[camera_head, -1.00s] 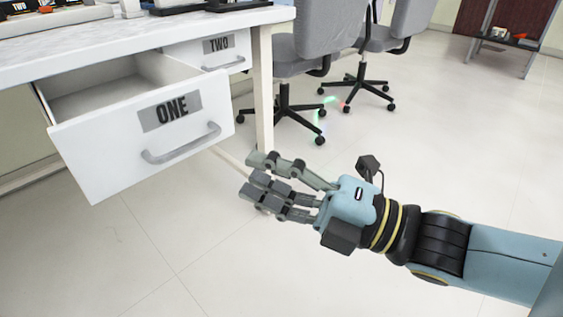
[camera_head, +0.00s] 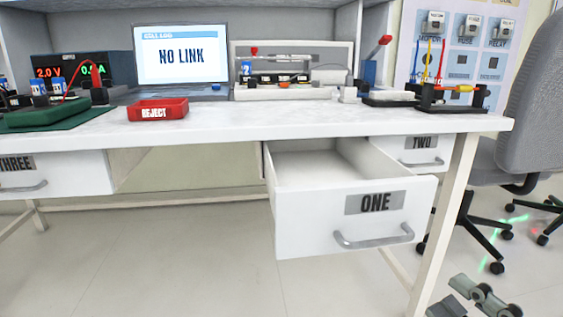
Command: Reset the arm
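My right gripper (camera_head: 468,300) shows only in part at the bottom right corner of the head view. Its grey fingers are below and to the right of the drawer marked ONE (camera_head: 350,225), apart from its handle (camera_head: 374,238). The rest of the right hand and arm is cut off by the frame edge. Whether the fingers are open or shut cannot be told from the part that shows. My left gripper is out of view. Drawer ONE is pulled out, and the part of its inside that shows is bare.
The white bench (camera_head: 300,124) carries a red REJECT tray (camera_head: 158,110), a screen reading NO LINK (camera_head: 181,55) and a wired rig (camera_head: 452,92). Drawers TWO (camera_head: 423,150) and THREE (camera_head: 50,172) look shut. An office chair (camera_head: 535,100) stands at the right.

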